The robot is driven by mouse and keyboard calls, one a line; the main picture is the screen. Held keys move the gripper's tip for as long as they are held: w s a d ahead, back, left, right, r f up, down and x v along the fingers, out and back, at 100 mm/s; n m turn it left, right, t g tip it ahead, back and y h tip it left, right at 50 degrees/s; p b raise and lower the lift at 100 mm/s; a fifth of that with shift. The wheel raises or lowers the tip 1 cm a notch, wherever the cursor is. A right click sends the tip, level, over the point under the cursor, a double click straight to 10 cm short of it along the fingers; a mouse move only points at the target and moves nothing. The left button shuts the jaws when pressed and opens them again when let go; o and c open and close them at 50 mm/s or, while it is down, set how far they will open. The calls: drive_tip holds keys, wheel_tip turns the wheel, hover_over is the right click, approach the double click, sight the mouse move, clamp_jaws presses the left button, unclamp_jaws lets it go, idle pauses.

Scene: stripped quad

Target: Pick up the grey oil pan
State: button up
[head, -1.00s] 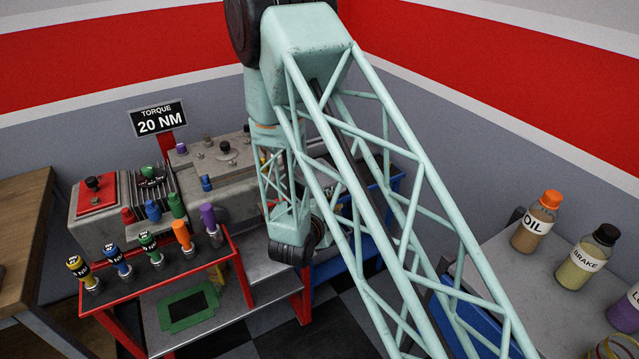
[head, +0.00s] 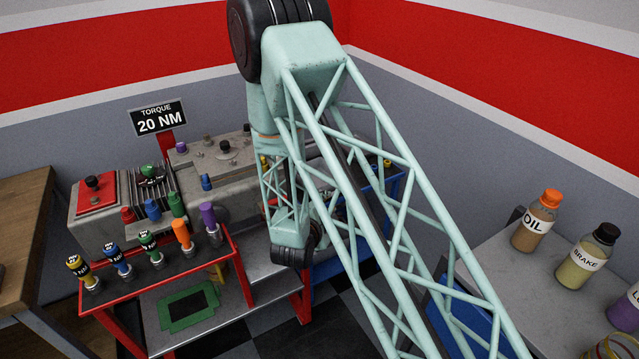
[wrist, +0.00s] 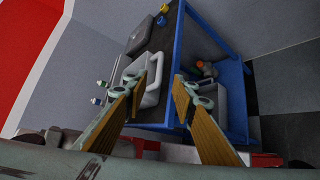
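A light grey pan-like piece with a raised rim (wrist: 152,97), which looks like the oil pan, sits on the dark top of a blue-framed cart (wrist: 182,65) in the wrist view. My gripper (wrist: 168,78) is open, its two fingers pointing toward the cart. The left finger overlaps the pan in the picture and the right finger lies over the cart's edge side. I cannot tell whether either touches. Nothing is clearly held. In the head view my arm hides the gripper and most of the blue cart (head: 330,266).
A darker grey block (wrist: 143,38) and small bottles stand around the pan. A red-framed stand (head: 240,265) with coloured torque tools is left of my arm in the head view. A grey bench with fluid bottles (head: 534,221) is on the right.

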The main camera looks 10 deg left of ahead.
drive_tip(key=x, duration=0.6)
drive_tip(key=shift+w+b, duration=0.3)
drive_tip(key=shift+b, duration=0.05)
drive_tip(key=shift+w+f, duration=0.1)
drive_tip(key=shift+f, duration=0.1)
drive_tip(key=b+x, duration=0.1)
drive_tip(key=x, duration=0.4)
idle(0.6)
drive_tip(key=shift+r, duration=0.1)
clamp_jaws()
